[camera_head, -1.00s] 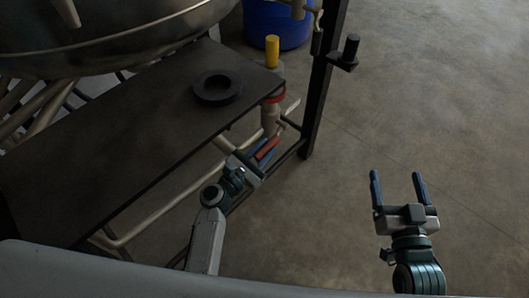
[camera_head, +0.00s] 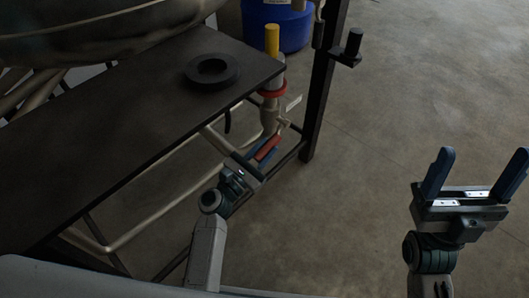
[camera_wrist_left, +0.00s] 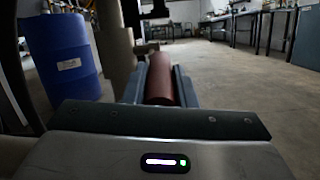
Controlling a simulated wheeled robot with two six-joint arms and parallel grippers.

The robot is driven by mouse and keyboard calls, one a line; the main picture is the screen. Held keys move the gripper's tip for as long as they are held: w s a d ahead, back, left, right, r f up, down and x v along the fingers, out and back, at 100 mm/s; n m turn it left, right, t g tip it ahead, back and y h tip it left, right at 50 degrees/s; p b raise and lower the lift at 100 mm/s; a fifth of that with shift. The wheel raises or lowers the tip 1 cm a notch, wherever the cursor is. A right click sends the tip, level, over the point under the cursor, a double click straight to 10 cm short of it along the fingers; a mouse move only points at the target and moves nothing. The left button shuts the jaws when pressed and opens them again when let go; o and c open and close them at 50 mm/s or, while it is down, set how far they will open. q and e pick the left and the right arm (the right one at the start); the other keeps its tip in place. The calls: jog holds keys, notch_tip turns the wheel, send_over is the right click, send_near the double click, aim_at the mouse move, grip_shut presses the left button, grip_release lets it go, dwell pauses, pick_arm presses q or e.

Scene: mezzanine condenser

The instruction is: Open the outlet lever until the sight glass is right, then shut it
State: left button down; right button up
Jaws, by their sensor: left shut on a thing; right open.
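The outlet lever has a red grip (camera_head: 268,147), low on the pipework under the dark table's right corner. My left gripper (camera_head: 262,155) is shut on this red grip. In the left wrist view the red grip (camera_wrist_left: 160,80) lies lengthwise between the two fingers. My right gripper (camera_head: 482,178) is open and empty over bare floor at the right. A vertical fitting with a red ring (camera_head: 273,92) and a yellow cylinder (camera_head: 272,40) stands above the lever.
A dark table (camera_head: 120,125) carries a black ring (camera_head: 212,71). A large metal vessel (camera_head: 90,25) is at upper left. A dark upright post (camera_head: 322,90) stands close right of the fitting. A blue drum (camera_head: 275,25) is behind. The floor at right is clear.

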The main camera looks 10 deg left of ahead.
dwell(0.3)
pick_arm(q)
jog(key=c, duration=1.2)
grip_release()
jog(key=v, duration=1)
jog(key=shift+s+a+f+b, duration=0.2)
jog(key=shift+s+b, duration=0.1)
jog(key=shift+b, duration=0.1)
